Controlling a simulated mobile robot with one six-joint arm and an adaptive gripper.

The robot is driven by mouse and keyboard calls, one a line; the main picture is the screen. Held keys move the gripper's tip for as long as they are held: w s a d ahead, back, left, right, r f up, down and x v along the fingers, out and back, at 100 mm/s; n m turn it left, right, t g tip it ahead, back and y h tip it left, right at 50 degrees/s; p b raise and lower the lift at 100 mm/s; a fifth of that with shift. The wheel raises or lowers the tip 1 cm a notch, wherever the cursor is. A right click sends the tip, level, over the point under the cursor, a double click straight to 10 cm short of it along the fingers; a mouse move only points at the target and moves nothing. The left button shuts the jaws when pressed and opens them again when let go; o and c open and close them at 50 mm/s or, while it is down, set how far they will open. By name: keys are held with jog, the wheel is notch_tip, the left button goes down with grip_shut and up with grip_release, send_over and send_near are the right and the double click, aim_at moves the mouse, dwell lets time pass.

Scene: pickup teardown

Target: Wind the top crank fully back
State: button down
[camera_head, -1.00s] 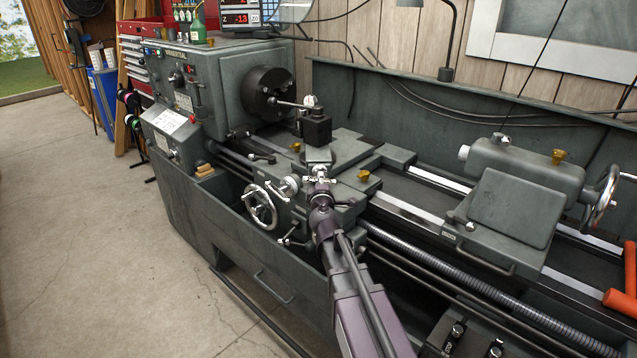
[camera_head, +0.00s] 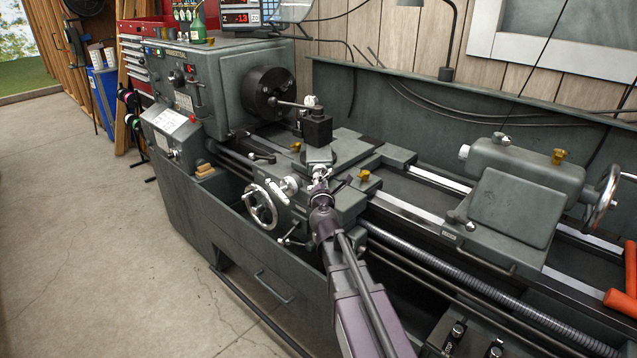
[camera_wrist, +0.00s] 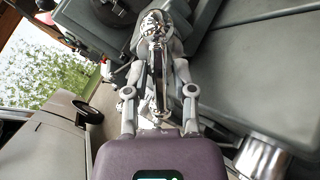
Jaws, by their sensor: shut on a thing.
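The lathe's tool slide, with the black tool post (camera_head: 317,127) on it, sits in the middle of the head view. My gripper (camera_head: 319,172) is at the front of this slide, at the top crank, and my arm hides much of the crank. In the wrist view my gripper (camera_wrist: 158,70) has its fingers shut around a shiny metal part of the top crank (camera_wrist: 153,22).
A large handwheel (camera_head: 260,206) and a silver dial (camera_head: 289,186) sit just left of my gripper. The chuck (camera_head: 268,93) is up left, and the tailstock (camera_head: 520,185) stands to the right.

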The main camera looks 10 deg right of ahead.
jog(key=n, duration=0.4)
jog(key=shift+n, duration=0.3)
jog(key=n, duration=0.4)
dwell(0.3)
jog(key=c, duration=0.7)
grip_release()
jog(key=shift+s, duration=0.15)
jog(key=shift+s+a, duration=0.2)
jog(key=shift+s, duration=1)
jog(key=shift+s+a, duration=0.2)
jog(key=shift+s, duration=1)
jog(key=shift+s+a, duration=0.2)
jog(key=shift+s, duration=1)
jog(key=shift+d+r, duration=0.1)
